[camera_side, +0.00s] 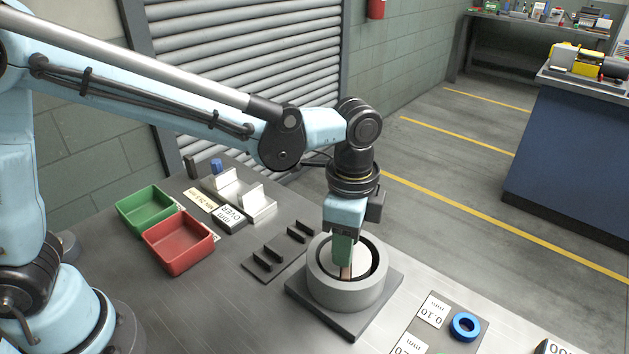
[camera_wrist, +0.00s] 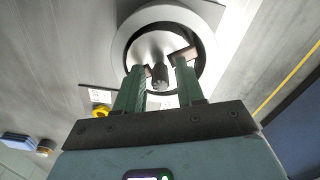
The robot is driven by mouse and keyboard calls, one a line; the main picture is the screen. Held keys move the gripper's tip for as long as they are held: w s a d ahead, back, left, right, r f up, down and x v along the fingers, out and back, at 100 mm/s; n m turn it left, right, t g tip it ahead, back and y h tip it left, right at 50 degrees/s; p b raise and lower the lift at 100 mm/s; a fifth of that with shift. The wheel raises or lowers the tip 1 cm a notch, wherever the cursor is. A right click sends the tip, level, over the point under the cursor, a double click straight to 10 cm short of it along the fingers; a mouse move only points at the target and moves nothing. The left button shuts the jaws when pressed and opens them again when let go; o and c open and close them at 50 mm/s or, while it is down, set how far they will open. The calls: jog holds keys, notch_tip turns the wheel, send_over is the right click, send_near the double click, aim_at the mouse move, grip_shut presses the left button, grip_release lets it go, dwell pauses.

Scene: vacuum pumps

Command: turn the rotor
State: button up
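The grey round pump housing (camera_side: 338,290) stands on a square base plate on the bench. The pale rotor (camera_side: 362,262) sits inside its ring; it also shows in the wrist view (camera_wrist: 152,45). A dark shaft stub (camera_wrist: 160,76) stands out from the rotor. My gripper (camera_side: 345,270) points down into the housing. In the wrist view its two green fingers (camera_wrist: 158,68) are apart, one on each side of the stub, with visible gaps. Brown pieces (camera_wrist: 185,53) show at the fingertips; I cannot tell whether they are vanes or finger pads, or whether they touch the rotor.
A green bin (camera_side: 147,210) and a red bin (camera_side: 178,243) stand left. A dark slotted rack (camera_side: 282,249) lies close left of the housing. A white labelled block (camera_side: 236,205) is behind. A blue ring (camera_side: 465,326) lies on a gauge board (camera_side: 450,343) at right.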

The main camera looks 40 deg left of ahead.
jog(key=shift+o, duration=0.4)
jog(key=shift+r, duration=0.15)
jog(key=shift+r, duration=0.85)
jog(key=shift+r, duration=3)
